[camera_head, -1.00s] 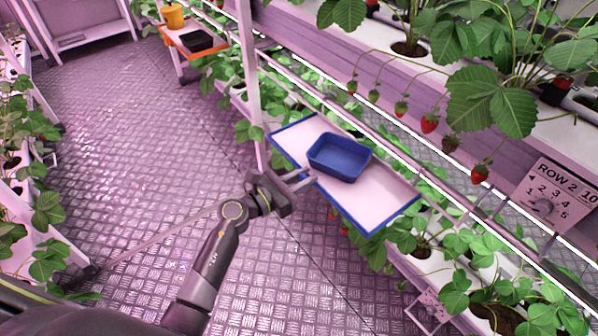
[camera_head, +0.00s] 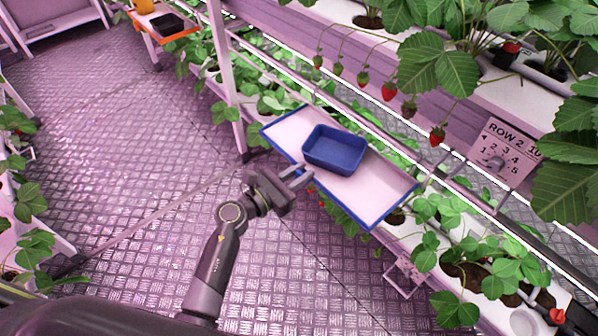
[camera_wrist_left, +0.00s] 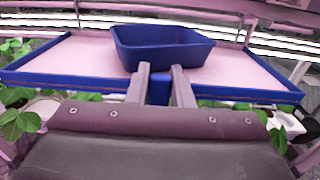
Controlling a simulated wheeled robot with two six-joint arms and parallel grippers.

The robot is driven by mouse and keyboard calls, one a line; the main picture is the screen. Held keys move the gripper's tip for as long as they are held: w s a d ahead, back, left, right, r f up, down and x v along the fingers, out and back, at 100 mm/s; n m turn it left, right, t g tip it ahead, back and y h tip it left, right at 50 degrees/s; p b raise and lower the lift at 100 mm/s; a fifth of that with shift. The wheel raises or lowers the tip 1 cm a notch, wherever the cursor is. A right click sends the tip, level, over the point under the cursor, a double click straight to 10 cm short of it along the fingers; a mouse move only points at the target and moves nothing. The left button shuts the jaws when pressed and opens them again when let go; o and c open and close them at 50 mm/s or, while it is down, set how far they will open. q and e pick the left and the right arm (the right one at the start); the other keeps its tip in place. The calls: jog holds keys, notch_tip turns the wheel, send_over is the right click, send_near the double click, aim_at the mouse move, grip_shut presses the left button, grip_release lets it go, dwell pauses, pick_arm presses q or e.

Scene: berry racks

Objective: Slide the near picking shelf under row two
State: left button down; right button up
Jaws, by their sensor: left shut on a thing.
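The near picking shelf (camera_head: 375,195) is a pale tray with a blue rim, beside the plant row under hanging strawberries. A blue bin (camera_head: 335,150) stands on it. My left gripper (camera_head: 303,180) is at the shelf's aisle-side edge. In the left wrist view the shelf (camera_wrist_left: 75,55) spans the picture with the bin (camera_wrist_left: 165,48) on top, and my left gripper (camera_wrist_left: 160,88) is shut on a blue tab (camera_wrist_left: 160,92) at its near edge. My right gripper is out of view.
A white post (camera_head: 225,80) stands left of the shelf. An orange-edged shelf (camera_head: 165,25) with a dark bin is farther back. Strawberry plants (camera_head: 470,260) grow along the row. The metal floor (camera_head: 130,150) of the aisle is clear.

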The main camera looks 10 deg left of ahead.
pick_arm(q)
jog(key=c, duration=1.5)
grip_release()
jog(key=shift+o, duration=1.1)
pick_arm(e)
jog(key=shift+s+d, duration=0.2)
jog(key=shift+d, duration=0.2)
pick_arm(q)
jog(key=b+v, duration=0.3)
jog(key=v, duration=1.4)
jog(key=shift+s, duration=0.2)
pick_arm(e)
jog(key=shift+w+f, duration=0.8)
pick_arm(q)
jog(key=shift+a, duration=0.15)
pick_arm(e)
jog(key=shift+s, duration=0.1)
